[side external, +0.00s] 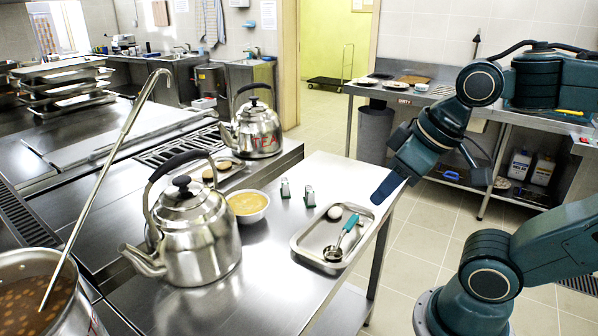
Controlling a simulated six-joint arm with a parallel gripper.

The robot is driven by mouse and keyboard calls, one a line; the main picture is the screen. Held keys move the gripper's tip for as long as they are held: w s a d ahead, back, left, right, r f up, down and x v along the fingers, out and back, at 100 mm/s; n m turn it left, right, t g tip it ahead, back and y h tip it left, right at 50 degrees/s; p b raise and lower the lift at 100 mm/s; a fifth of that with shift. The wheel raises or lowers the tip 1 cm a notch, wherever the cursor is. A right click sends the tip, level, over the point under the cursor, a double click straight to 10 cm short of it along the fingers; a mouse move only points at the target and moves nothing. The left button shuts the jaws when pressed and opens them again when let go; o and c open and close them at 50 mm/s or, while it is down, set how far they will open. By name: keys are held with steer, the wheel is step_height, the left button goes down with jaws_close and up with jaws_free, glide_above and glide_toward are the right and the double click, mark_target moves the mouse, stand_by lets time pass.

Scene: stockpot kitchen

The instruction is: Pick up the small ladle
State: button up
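The small ladle (349,228) has a teal handle and a metal bowl. It lies in a shallow metal tray (301,238) near the right edge of the steel counter, with its bowl toward the front of the tray and its handle pointing up and right. My gripper (384,190) is above and to the right of the tray, near the counter's right edge, apart from the ladle. It is seen from the side, so its finger gap does not show. Nothing visible hangs from it.
A white, egg-like object (334,212) lies in the tray near the handle. Two small shakers (285,188), a bowl of yellowish food (247,204) and a large kettle (190,235) stand to the left. A long ladle (97,187) leans in a stockpot (92,318). The counter before the tray is clear.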

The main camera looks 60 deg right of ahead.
steer(key=m+g, duration=0.6)
steer(key=m, duration=1.2)
glide_above(348, 227)
step_height(348, 227, down, 11)
steer(key=shift+w+r, duration=0.2)
steer(key=shift+w, duration=0.1)
steer(key=shift+f, duration=4.3)
steer(key=shift+s+f, duration=0.2)
steer(key=shift+f, duration=2.4)
